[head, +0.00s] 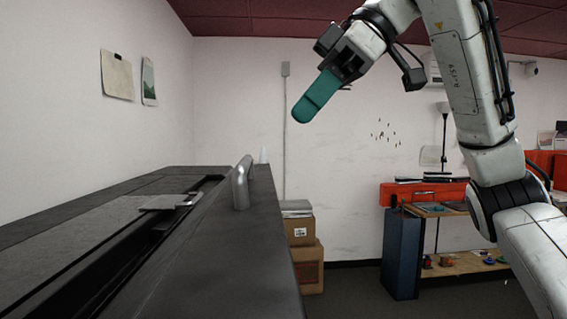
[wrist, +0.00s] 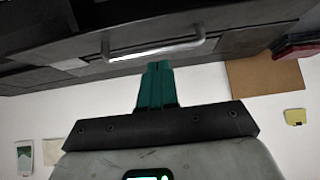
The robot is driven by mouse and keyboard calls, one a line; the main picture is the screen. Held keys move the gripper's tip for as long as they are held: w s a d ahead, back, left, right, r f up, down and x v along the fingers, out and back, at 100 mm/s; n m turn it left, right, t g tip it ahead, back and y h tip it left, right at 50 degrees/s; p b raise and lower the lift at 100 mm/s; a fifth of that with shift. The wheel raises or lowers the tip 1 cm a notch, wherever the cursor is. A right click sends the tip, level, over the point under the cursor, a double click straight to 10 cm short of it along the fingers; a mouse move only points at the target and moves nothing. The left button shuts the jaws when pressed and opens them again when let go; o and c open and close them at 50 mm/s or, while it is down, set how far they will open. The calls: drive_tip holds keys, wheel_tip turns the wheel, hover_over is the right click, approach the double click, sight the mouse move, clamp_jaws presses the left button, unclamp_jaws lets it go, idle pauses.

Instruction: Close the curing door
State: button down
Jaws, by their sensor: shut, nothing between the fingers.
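The dark grey machine (head: 60,228) fills the lower left of the head view. A dark panel (head: 200,262), which looks like the curing door, runs along its right side. A silver bar handle (head: 242,184) stands on this panel. A long dark gap lies between the panel and the machine's top. In the wrist view the handle (wrist: 155,50) is just beyond my fingertips. My gripper (head: 301,113), with teal fingers, is raised above and right of the handle in the head view. Its fingers (wrist: 158,68) are together and empty. I see no contact with the handle.
Cardboard boxes (head: 306,262) stand on the floor behind the machine. A wooden shelf (head: 460,264) and a blue cabinet (head: 402,252) stand at the right. The air around my gripper is clear.

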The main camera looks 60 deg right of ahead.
sight(266, 191)
drive_tip(key=w+f, duration=0.1)
drive_tip(key=f, duration=0.1)
drive_tip(key=a+f+p, duration=0.1)
drive_tip(key=f, duration=0.2)
drive_tip(key=w+a+f, duration=0.1)
drive_tip(key=f, duration=0.1)
drive_tip(key=shift+w+f+p, duration=0.15)
drive_tip(key=shift+w+p, duration=0.2)
drive_tip(key=shift+f, duration=0.6)
